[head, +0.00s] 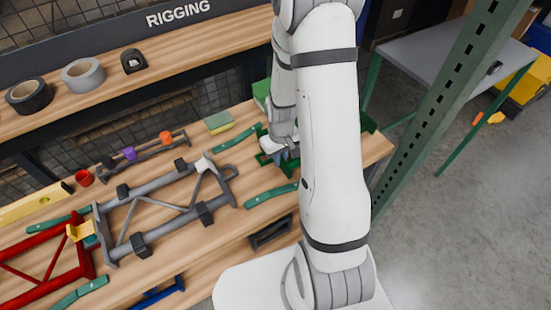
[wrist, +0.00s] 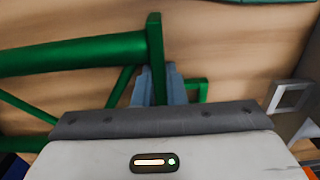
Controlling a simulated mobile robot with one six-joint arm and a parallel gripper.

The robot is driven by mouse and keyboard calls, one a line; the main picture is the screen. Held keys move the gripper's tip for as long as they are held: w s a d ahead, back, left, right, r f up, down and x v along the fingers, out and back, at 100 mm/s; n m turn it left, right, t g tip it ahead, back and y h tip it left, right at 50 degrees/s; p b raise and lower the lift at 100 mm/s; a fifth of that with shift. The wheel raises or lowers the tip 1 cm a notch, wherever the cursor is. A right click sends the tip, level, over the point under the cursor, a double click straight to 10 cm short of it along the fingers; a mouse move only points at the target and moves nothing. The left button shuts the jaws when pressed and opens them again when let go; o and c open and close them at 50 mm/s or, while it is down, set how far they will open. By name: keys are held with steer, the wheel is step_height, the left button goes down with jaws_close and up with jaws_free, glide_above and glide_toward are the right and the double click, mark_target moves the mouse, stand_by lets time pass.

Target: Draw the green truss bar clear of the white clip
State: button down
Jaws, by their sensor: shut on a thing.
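The green truss bar (head: 265,159) lies at the right end of the bench, mostly hidden behind my arm in the head view. In the wrist view its thick green tube (wrist: 75,53) and upright end plate fill the upper left. My gripper (wrist: 160,82) has its blue-grey fingers shut around the green end plate; in the head view the gripper (head: 283,151) is partly hidden by my arm. The white clip (head: 204,164) sits on the grey truss's upper right corner. A gap of bare wood shows between the green truss bar and the clip.
The grey truss (head: 165,182) lies left of the green one, held by dark blocks. A red truss (head: 85,252) with a yellow clip (head: 80,231) is further left. Green-handled straps lie around. A shelf with tape rolls (head: 82,74) runs behind; a green post (head: 440,110) stands right.

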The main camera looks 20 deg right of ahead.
steer(key=c, duration=1.4)
jaws_free()
steer(key=shift+s, duration=0.1)
steer(key=shift+r, duration=0.1)
steer(key=shift+r, duration=3.8)
